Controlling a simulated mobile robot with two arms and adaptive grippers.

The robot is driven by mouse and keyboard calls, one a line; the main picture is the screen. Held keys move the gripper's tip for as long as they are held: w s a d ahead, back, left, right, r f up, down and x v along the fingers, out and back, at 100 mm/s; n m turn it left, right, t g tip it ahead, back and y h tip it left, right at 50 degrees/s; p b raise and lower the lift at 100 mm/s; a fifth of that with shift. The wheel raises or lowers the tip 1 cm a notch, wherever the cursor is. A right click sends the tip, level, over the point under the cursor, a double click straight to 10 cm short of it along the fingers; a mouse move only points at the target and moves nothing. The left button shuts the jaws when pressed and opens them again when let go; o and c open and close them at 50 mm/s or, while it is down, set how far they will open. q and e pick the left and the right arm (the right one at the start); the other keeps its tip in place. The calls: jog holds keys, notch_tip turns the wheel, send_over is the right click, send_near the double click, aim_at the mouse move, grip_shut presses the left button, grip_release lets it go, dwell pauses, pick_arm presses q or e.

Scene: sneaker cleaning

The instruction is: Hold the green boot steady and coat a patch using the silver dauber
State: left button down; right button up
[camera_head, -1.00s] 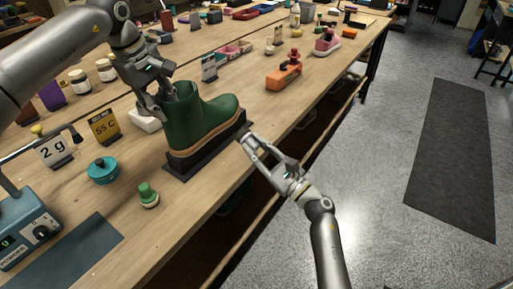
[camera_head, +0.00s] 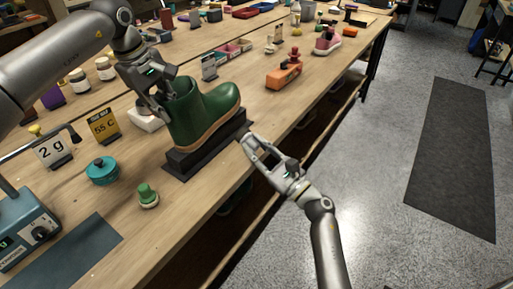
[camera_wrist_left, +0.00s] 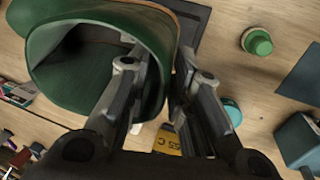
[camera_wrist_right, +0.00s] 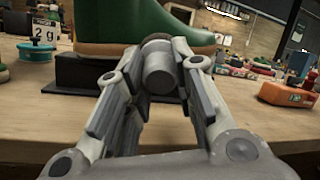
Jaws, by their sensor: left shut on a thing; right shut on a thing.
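The green boot (camera_head: 205,112) is above the dark block (camera_head: 190,168) on the bench, tilted with its toe raised; whether the heel touches the block is unclear. My left gripper (camera_head: 163,112) is shut on the wall of its shaft. In the left wrist view one finger is inside the boot's opening (camera_wrist_left: 85,75) and the other outside. My right gripper (camera_head: 252,146) is at the bench's front edge, apart from the boot. In the right wrist view it is shut on a grey cylinder, seemingly the silver dauber (camera_wrist_right: 158,72), pointing towards the block and boot.
A green-topped jar (camera_head: 148,195) and a teal pot (camera_head: 103,171) stand left of the block. A 2 g sign (camera_head: 54,151), a 55 C sign (camera_head: 103,126) and a blue device (camera_head: 28,232) are further left. An orange tool (camera_head: 284,75) lies to the right.

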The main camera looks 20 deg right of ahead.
pick_arm(q)
jog(key=shift+r, duration=0.1)
jog(key=c, duration=1.5)
grip_release()
jog(key=shift+r, duration=0.1)
jog(key=shift+o, duration=1.2)
